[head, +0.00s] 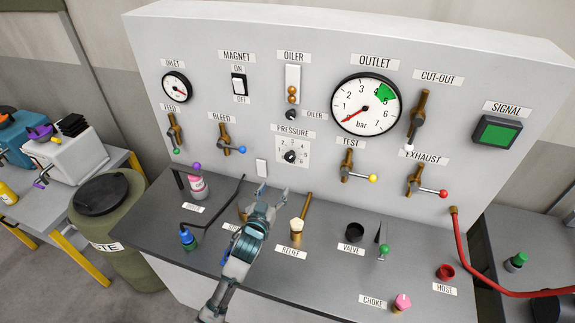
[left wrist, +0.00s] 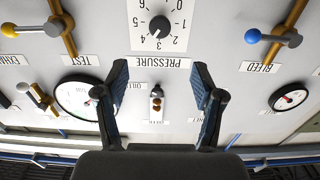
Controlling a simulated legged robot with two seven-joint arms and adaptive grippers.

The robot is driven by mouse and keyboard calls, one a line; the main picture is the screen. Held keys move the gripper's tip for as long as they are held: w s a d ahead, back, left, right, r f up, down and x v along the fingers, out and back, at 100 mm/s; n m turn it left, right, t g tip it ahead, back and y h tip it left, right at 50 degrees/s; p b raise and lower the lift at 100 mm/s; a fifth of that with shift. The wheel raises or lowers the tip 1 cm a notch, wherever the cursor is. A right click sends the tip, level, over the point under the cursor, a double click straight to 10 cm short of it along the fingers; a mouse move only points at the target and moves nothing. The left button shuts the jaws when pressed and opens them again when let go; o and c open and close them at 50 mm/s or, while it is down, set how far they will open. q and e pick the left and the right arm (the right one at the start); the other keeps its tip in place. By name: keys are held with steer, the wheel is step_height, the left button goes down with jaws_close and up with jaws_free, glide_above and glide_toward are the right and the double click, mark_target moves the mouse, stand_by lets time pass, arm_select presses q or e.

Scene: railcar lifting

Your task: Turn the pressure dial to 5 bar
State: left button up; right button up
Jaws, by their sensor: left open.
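The pressure dial (head: 290,156) is a small black knob on a white numbered plate in the middle of the panel, under the PRESSURE label. It also shows, upside down, at the top of the left wrist view (left wrist: 160,27); its white mark seems to point toward 4. My left gripper (head: 273,191) is open and empty, below and slightly left of the dial in the head view. Its two fingers (left wrist: 162,78) stand apart in the left wrist view, with the dial beyond them and not between them. My right gripper is not in view.
The outlet gauge (head: 366,105) has a green zone and a red needle pointing lower left. The bleed lever (head: 226,139) and test lever (head: 347,166) flank the dial. A relief valve (head: 297,229) and a bent black rod (head: 225,205) stand on the bench below.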

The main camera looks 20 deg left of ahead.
mark_target(289, 160)
arm_select(q)
steer(key=w, duration=1.4)
steer(key=shift+w+d+p, duration=0.25)
steer(key=shift+w+p, duration=0.05)
steer(key=shift+w, duration=0.1)
steer(key=c, duration=1.1)
